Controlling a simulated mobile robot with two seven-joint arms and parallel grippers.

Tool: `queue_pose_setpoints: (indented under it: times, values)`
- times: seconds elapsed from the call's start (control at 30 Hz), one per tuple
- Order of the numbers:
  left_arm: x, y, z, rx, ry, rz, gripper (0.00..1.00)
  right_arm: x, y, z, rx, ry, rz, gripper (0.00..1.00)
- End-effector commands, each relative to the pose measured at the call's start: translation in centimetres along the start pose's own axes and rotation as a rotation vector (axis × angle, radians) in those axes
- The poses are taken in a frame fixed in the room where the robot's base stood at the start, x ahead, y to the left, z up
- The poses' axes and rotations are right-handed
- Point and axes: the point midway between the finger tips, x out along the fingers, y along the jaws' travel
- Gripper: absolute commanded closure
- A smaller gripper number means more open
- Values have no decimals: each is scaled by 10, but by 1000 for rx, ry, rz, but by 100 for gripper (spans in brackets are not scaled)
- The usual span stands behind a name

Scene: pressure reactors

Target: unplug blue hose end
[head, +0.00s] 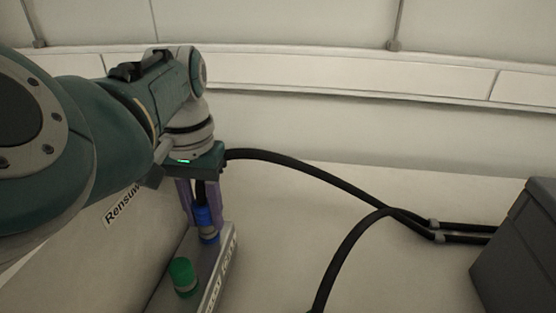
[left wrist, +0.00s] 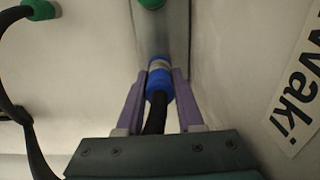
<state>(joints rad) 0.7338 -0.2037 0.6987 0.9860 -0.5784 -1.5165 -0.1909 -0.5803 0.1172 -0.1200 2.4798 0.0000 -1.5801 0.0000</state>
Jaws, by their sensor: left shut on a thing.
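The blue hose end (head: 206,222) sits upright at the grey metal fitting block (head: 222,262), with a pale metal collar below the blue part. In the left wrist view the blue hose end (left wrist: 159,82) lies between the purple fingers of my left gripper (left wrist: 160,80), which is shut on it. In the head view my left gripper (head: 200,212) reaches down onto it from above. The black hose (left wrist: 156,118) runs from the blue end up between the fingers. Part of the hose is hidden behind my gripper's palm. My right gripper does not show.
A green cap or fitting (head: 183,276) stands on the same block, nearer than the blue end. Black hoses (head: 345,186) arc right to a dark grey box (head: 522,245). A green hose end (left wrist: 38,9) shows in the left wrist view. A white wall stands behind.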

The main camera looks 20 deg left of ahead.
Motion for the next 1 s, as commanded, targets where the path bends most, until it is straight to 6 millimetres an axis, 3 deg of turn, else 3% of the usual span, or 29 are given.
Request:
queue_pose_setpoints:
  times: [1.0]
  values:
    - [-7,0,0,0,0,1,100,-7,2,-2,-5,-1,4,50]
